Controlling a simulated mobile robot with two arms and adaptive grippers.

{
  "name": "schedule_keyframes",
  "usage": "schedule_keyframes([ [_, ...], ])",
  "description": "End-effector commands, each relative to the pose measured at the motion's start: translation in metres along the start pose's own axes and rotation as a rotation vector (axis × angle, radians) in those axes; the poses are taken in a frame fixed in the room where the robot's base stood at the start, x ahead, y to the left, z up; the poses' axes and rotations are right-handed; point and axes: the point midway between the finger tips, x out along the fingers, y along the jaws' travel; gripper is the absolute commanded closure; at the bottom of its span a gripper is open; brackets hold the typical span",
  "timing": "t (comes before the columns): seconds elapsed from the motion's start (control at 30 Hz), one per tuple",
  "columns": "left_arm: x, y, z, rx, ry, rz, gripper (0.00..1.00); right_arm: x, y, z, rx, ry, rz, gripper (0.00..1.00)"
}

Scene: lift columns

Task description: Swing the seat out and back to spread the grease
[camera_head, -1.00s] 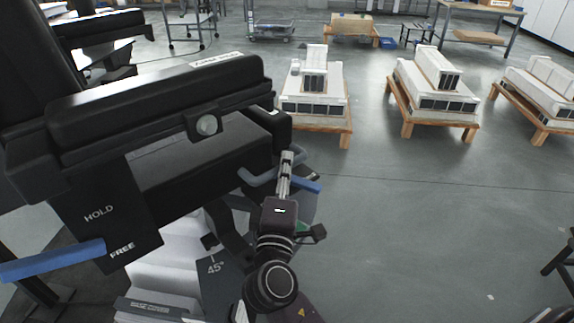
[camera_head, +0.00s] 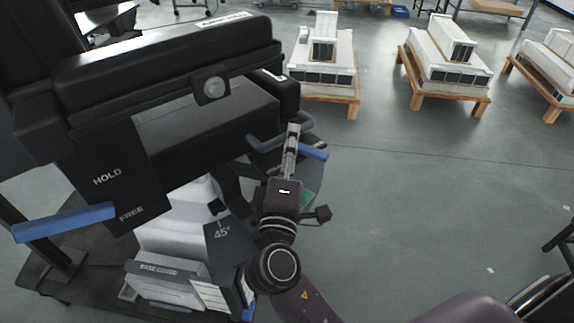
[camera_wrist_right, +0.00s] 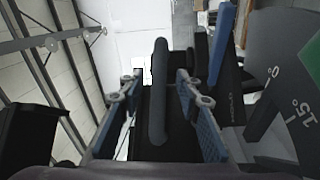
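The black padded seat (camera_head: 160,65) fills the upper left of the head view, with a dark side panel marked HOLD and FREE. A blue lever (camera_head: 65,222) lies level with FREE. A grey loop handle (camera_head: 262,145) sticks out at the seat's right end. My right gripper (camera_head: 292,135) is at this handle. In the right wrist view a dark bar (camera_wrist_right: 159,95) runs between its two spread fingers (camera_wrist_right: 160,80), with gaps seen on both sides. A plate marked 45° (camera_head: 222,233) is below the seat. My left gripper is not in view.
A short blue lever (camera_head: 314,152) is just right of my right gripper. A scale plate (camera_wrist_right: 285,75) marked 0 and 15° shows in the wrist view. A white base cover (camera_head: 165,283) stands below the seat. White units on wooden stands (camera_head: 322,93) are behind.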

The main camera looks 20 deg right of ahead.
Motion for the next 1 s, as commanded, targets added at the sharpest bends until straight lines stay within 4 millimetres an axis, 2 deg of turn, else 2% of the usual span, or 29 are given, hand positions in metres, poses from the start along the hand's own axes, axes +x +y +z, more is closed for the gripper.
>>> schedule_keyframes([
  [0.03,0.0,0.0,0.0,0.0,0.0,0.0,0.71,-0.013,-0.002,0.0,0.001,0.002,-0.005,0.68],
  [0.2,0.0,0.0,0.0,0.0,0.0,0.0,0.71,-0.05,-0.002,0.0,0.0,0.001,-0.006,0.68],
  [0.4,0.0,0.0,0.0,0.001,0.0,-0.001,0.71,-0.08,-0.001,0.0,0.001,0.001,-0.004,0.68],
  [0.6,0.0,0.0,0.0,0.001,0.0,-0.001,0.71,-0.091,0.0,0.0,0.001,0.001,-0.002,0.68],
  [1.0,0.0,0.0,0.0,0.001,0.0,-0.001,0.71,-0.09,0.0,0.0,0.001,0.0,-0.001,0.68],
])
